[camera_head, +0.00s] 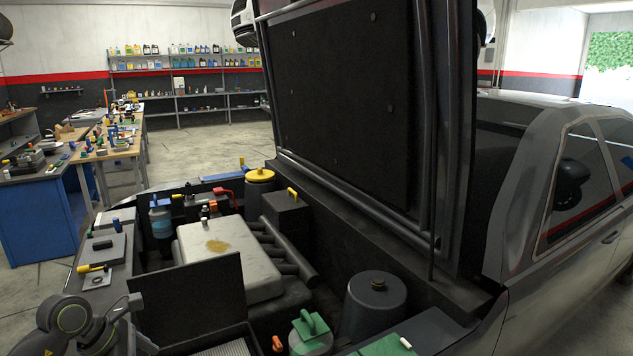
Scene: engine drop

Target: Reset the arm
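Part of my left arm (72,318) shows at the bottom left, a grey joint with a green ring, beside the open engine bay. Pale grey parts (128,304) just right of it may be my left gripper; I cannot make out its fingers or whether they hold anything. My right arm and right gripper are not in the picture.
The raised hood (345,100) stands over the engine bay. In the bay are a white engine cover (228,255) with a brown stain, a yellow cap (260,175) and a dark round canister (374,300). A screwdriver (93,268) lies on the left ledge. Workbenches (35,215) stand behind.

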